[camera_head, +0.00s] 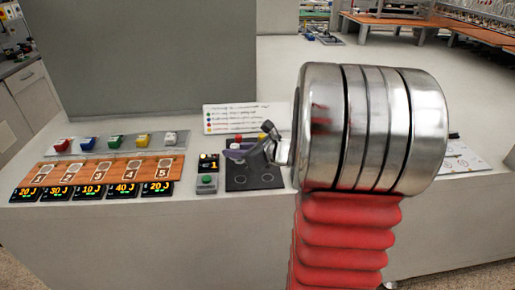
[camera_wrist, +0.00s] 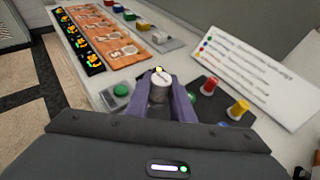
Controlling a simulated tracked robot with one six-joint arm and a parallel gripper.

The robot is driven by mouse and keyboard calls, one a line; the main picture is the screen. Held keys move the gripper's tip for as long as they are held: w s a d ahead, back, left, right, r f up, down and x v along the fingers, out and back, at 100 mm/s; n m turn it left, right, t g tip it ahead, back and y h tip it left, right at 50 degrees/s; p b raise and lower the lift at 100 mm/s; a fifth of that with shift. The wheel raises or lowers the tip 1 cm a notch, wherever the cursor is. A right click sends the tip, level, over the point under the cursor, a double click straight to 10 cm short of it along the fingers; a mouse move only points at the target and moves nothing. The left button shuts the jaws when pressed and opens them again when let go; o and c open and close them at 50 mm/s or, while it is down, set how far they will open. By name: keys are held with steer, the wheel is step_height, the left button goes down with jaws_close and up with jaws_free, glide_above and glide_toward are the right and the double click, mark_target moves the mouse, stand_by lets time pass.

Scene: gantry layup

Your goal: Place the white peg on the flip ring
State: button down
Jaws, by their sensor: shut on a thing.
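My gripper (camera_wrist: 161,94) has purple fingers and is shut on the white peg (camera_wrist: 160,80), a pale cylinder with a marked top held upright between them. In the head view my gripper (camera_head: 258,152) is above the dark plate (camera_head: 254,184), near its back left part. Whether the peg touches anything below is hidden.
A red peg (camera_wrist: 209,85) and a yellow peg (camera_wrist: 238,108) stand right of my gripper. A green-button box (camera_head: 207,182) is left of the plate. An orange numbered board (camera_head: 100,172) and several coloured blocks lie farther left. A printed sign (camera_head: 222,116) stands behind.

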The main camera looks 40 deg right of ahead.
steer(key=w+a+f, duration=0.1)
steer(key=a, duration=0.2)
steer(key=w+a, duration=0.2)
steer(key=a, duration=0.2)
steer(key=w+a+f, duration=0.1)
steer(key=a, duration=0.3)
steer(key=shift+w+a+f, duration=0.25)
steer(key=shift+f, duration=0.1)
steer(key=shift+n+y, duration=0.4)
steer(key=shift+y, duration=0.1)
steer(key=a+f, duration=0.1)
steer(key=a, duration=0.3)
steer(key=a+f, duration=0.2)
steer(key=a, duration=0.2)
steer(key=a+f, duration=0.2)
steer(key=a, duration=0.2)
steer(key=shift+a, duration=0.25)
steer(key=shift+r, duration=0.1)
